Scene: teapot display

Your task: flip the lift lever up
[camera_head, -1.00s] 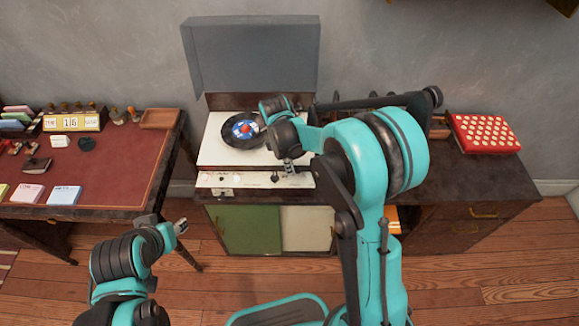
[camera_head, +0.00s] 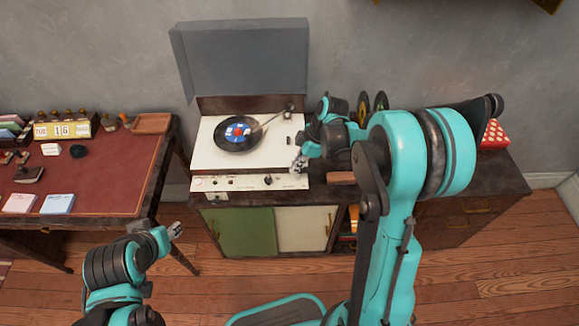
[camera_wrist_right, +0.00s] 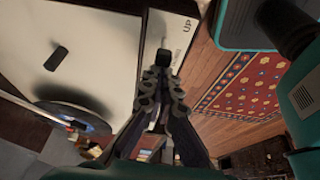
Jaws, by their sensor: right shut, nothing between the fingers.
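The record player (camera_head: 208,155) stands on the cabinet with its lid up. A black record with a blue, red and white label (camera_head: 238,131) lies on it, and the tonearm (camera_head: 270,123) reaches toward it. My right gripper (camera_head: 298,166) is shut and empty over the right front edge of the player. In the right wrist view, its fingertips (camera_wrist_right: 163,77) are close to a small black-capped lever (camera_wrist_right: 163,58) on a white strip marked "UP". I cannot tell whether they touch. My left gripper (camera_head: 175,230) is low at the left, far from the player; its jaws are unclear.
A red-topped desk (camera_head: 110,175) with stamps, cards and a calendar stands at the left. A red box with white dots (camera_head: 494,136) is at the right, partly behind my right arm. Below, the cabinet (camera_head: 250,232) has green and white doors.

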